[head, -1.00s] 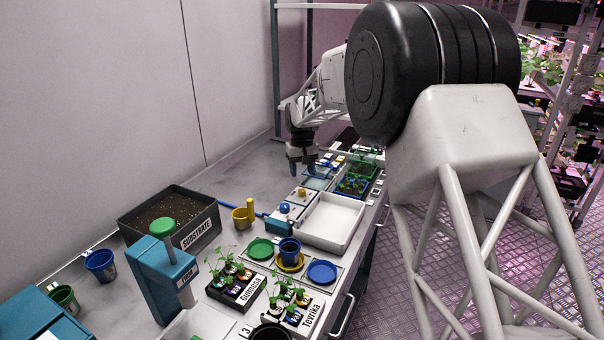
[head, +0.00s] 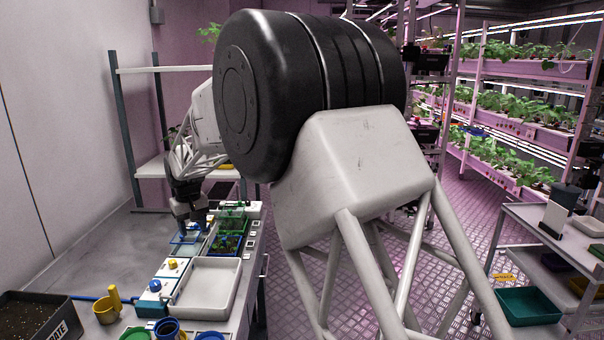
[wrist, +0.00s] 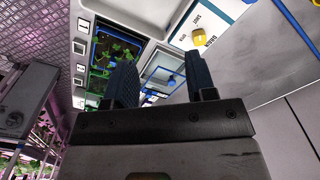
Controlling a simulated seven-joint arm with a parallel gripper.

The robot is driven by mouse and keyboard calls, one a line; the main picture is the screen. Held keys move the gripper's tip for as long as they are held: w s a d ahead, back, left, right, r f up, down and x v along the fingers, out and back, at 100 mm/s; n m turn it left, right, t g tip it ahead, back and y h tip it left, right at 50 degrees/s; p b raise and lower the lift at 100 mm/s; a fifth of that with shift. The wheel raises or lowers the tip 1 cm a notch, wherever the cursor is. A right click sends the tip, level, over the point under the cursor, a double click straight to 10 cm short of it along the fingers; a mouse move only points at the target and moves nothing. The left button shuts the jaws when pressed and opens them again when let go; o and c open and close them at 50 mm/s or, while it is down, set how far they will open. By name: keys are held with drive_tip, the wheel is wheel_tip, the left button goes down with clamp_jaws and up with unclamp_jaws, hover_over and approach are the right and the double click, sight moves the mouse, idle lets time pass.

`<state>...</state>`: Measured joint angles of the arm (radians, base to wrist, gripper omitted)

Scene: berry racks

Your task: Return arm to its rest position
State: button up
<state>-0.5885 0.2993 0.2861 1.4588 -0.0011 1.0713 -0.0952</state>
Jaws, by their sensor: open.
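My gripper (head: 190,227) hangs over the far part of the workbench in the head view, close above a small blue-rimmed tray (head: 186,237). In the wrist view my gripper (wrist: 162,82) shows two dark fingers set wide apart with nothing between them. My arm reaches from the big black joint towards the back left and bends down at the wrist. I cannot tell the exact height of the fingertips above the bench.
A blue tray with green plants (head: 227,243) lies right of the gripper. A white tray (head: 208,288) and a yellow cup (head: 107,309) stand nearer. A white shelf rack (head: 160,69) rises behind. A trolley (head: 545,245) and plant racks (head: 525,112) stand right.

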drive_tip(key=s+d+r+m, duration=0.1)
drive_tip(key=s+d+r, duration=0.4)
drive_tip(key=d, duration=0.6)
drive_tip(key=s+d+r+m+t, duration=0.1)
drive_tip(key=s+d+r+m, duration=0.15)
drive_tip(key=s+d, duration=0.65)
drive_tip(key=s+d+r+m, duration=0.1)
drive_tip(key=s+d+r, duration=0.25)
drive_tip(key=d, duration=0.95)
drive_tip(key=s+d+f+m, duration=0.1)
drive_tip(key=s+d, duration=0.5)
drive_tip(key=s, duration=0.3)
drive_tip(key=s+d+f+m+t, duration=0.1)
drive_tip(key=s+d+f, duration=0.1)
drive_tip(key=s+d, duration=0.4)
drive_tip(key=s+d+f+m, duration=0.1)
drive_tip(key=s+d, duration=0.5)
drive_tip(key=s, duration=0.7)
drive_tip(key=shift+s+f, duration=0.35)
drive_tip(key=shift+f, duration=0.35)
drive_tip(key=shift+m, duration=0.25)
